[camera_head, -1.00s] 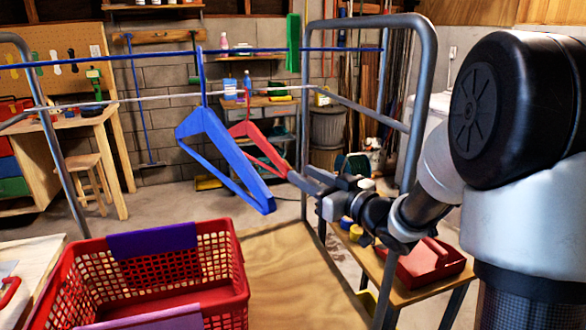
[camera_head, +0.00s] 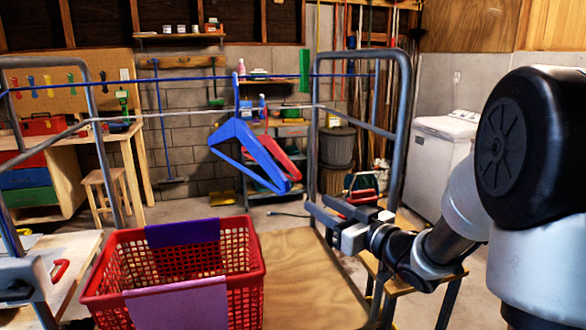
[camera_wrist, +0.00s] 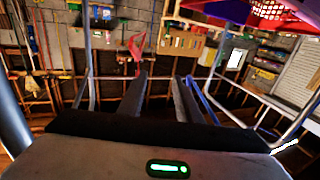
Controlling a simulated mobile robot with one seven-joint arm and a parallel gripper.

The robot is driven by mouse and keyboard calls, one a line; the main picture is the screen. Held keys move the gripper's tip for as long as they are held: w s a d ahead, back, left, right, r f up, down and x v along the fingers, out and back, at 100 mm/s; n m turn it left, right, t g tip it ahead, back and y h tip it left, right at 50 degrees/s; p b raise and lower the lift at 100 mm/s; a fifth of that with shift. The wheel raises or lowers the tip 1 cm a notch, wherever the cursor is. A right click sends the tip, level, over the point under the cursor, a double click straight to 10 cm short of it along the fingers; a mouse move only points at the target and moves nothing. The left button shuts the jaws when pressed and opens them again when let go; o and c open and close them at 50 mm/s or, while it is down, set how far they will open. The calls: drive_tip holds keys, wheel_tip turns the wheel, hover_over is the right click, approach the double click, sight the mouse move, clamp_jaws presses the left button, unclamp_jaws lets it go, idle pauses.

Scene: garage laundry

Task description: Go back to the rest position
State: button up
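A blue hanger (camera_head: 248,150) hangs by its hook from the blue line (camera_head: 210,77). A red hanger (camera_head: 280,152) hangs just behind it, partly hidden by the blue one; where its hook rests is not clear. A red hanger also shows in the wrist view (camera_wrist: 136,50). My gripper (camera_head: 320,204) is to the lower right of both hangers, apart from them in the head view. In the wrist view its two fingers (camera_wrist: 161,76) are spread, with nothing held between them.
A red basket (camera_head: 243,262) with purple cloths over its rim stands in front at left. The metal rack frame (camera_head: 402,120) rises beside my arm. A white washer (camera_head: 437,160) stands behind at right. The wooden board (camera_head: 300,280) below my gripper is bare.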

drive_tip(key=s+d+r+m+g+h, duration=0.1)
drive_tip(key=s+d+m+h, duration=0.2)
drive_tip(key=d+h, duration=0.2)
drive_tip(key=s+d+r+m+h, duration=0.2)
drive_tip(key=s+d+h, duration=0.1)
drive_tip(key=d+h, duration=0.25)
drive_tip(key=s+a+f+m+g, duration=0.1)
drive_tip(key=s+f+g, duration=0.25)
drive_tip(key=s, duration=0.85)
drive_tip(key=s+a+f+m+g, duration=0.15)
drive_tip(key=s+g, duration=0.25)
drive_tip(key=s, duration=0.7)
wheel_tip(320, 180, up, 15)
drive_tip(key=s+a+p, duration=0.1)
drive_tip(key=s+p, duration=0.1)
drive_tip(key=p, duration=1.4)
drive_tip(key=shift+r+p, duration=0.15)
drive_tip(key=shift+p, duration=0.15)
